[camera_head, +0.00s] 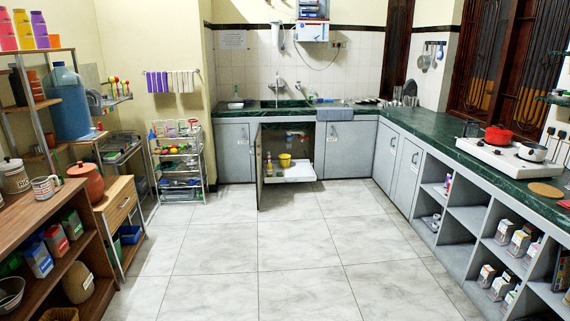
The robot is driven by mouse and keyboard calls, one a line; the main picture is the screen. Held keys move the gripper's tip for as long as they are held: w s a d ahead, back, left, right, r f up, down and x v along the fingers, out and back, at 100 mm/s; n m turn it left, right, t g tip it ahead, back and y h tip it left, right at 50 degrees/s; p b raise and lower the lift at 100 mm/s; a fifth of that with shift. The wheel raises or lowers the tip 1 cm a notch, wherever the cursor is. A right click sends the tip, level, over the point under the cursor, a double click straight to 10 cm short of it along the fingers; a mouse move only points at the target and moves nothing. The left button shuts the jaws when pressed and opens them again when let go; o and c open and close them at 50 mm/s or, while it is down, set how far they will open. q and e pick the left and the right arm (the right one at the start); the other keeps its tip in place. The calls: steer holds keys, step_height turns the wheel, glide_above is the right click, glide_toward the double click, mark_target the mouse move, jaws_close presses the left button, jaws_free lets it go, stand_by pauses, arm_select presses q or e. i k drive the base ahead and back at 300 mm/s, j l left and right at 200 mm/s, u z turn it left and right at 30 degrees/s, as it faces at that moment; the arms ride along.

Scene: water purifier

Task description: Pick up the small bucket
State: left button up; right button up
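A small yellow bucket (285,160) stands on a white pull-out tray (290,174) low in the cabinet under the sink counter, at the far wall. The cabinet's grey door (259,167) stands open toward me, to the left of the bucket. A few small items stand on the tray to the left of the bucket, too small to make out. Neither of my grippers is in view.
The tiled floor (255,245) is clear up to the open cabinet. Wooden shelves (60,230) line the left side and a wire rack (180,165) stands beyond them. A green counter (470,155) with open shelves runs along the right.

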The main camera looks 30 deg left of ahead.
mark_target(284, 159)
steer(key=i+j+u, duration=0.3)
steer(key=i+j, duration=0.2)
steer(key=i+j+u, duration=0.3)
steer(key=i, duration=0.35)
steer(key=i+j+u, duration=0.35)
steer(key=i, duration=0.25)
steer(key=i+u, duration=0.3)
steer(key=i, duration=2.25)
steer(key=l, duration=0.1)
